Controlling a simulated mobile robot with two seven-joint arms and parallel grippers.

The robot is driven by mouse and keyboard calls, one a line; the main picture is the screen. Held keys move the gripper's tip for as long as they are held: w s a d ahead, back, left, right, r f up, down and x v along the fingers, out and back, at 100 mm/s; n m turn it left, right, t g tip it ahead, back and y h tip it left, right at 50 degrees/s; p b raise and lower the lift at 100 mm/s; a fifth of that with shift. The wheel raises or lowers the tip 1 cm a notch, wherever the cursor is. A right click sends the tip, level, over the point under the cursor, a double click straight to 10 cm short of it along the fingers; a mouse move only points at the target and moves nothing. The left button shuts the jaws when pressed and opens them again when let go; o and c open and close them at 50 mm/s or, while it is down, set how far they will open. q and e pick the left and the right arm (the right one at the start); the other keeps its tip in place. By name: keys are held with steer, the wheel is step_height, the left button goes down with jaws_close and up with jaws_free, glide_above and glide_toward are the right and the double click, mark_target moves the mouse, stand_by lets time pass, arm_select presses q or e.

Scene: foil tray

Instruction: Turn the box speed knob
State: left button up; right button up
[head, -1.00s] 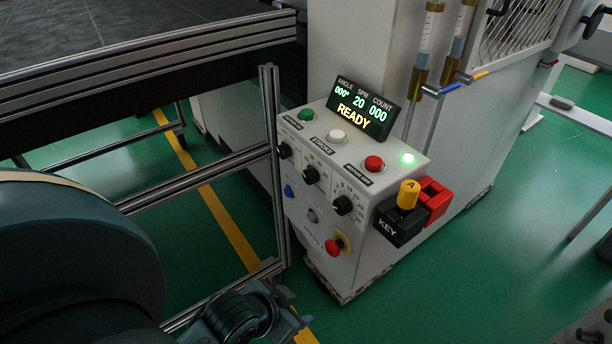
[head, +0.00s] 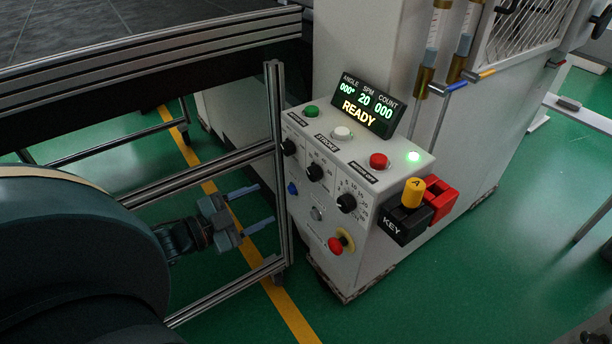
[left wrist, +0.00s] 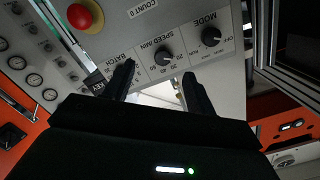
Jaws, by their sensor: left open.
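The control box (head: 350,245) stands right of the aluminium frame, with three black knobs in a row on its front. The speed knob (head: 315,172) is the middle one. In the left wrist view, upside down, the speed knob (left wrist: 163,58) shows under the label SPEED/MIN, just beyond and between my fingertips. The mode knob (left wrist: 211,37) is to its right; the batch knob is hidden behind a finger. My left gripper (head: 264,207) is open and empty, left of the box and apart from it. It also shows in the left wrist view (left wrist: 158,74). My right gripper is not in view.
An aluminium post (head: 278,160) stands close between my gripper and the box in the head view. A red emergency button (head: 336,245) sits low on the panel; a key block (head: 404,222) juts from the right. The display (head: 366,105) reads READY, 20 SPM.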

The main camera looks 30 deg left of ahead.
mark_target(310, 175)
arm_select(q)
steer(key=shift+m+h, duration=0.7)
steer(key=shift+h, duration=0.2)
steer(key=x, duration=0.3)
steer(key=r+x, duration=0.1)
steer(key=x, duration=0.3)
steer(key=r+x, duration=0.1)
steer(key=x, duration=0.3)
steer(key=shift+w+a+r, duration=0.1)
steer(key=shift+w+a, duration=0.05)
steer(key=shift+a, duration=0.1)
steer(key=shift+x, duration=0.9)
steer(key=shift+c, duration=0.3)
steer(key=c, duration=0.9)
steer(key=shift+c, duration=0.2)
